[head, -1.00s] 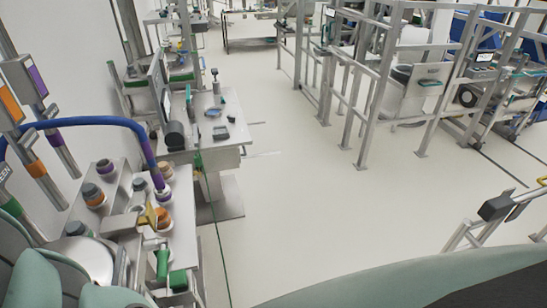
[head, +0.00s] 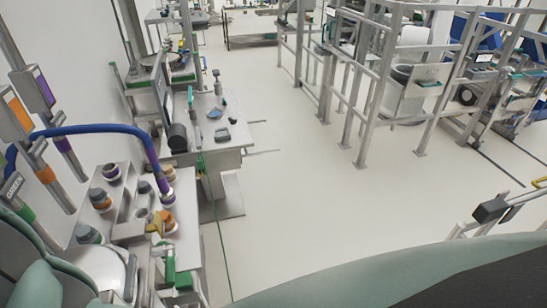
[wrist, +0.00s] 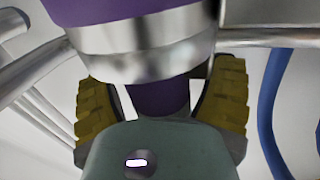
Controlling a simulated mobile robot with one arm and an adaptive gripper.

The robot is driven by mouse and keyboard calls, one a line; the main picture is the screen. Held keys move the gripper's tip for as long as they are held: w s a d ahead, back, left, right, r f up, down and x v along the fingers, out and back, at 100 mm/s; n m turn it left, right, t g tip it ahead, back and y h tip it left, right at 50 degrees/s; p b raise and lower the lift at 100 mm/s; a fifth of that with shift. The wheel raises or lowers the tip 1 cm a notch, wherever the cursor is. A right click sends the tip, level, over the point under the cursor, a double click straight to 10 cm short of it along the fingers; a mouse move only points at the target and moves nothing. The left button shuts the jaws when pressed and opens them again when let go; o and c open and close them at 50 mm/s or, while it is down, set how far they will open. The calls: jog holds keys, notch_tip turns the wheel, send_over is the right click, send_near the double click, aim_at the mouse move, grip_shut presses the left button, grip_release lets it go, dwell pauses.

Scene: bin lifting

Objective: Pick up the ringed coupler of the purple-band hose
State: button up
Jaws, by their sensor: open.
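In the head view the blue hose (head: 95,129) arches over the left bench. Its purple band (head: 155,178) leads down to a pale ringed end (head: 167,199) close to the bench top. In the wrist view a thick purple part with a broad silver ring (wrist: 150,52) fills the top centre. A narrower dark purple part (wrist: 158,99) lies below it, between the fingers. My gripper (wrist: 162,85) is open, with ridged yellow pads on both sides of the narrow part and gaps showing. I cannot tell whether a pad touches it. The gripper is not clear in the head view.
Wall pipes with coloured bands, one purple (head: 62,145), stand at left. A worktable (head: 213,130) stands beyond. Open floor (head: 290,215) lies to the right.

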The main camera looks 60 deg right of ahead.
grip_shut()
dwell(0.5)
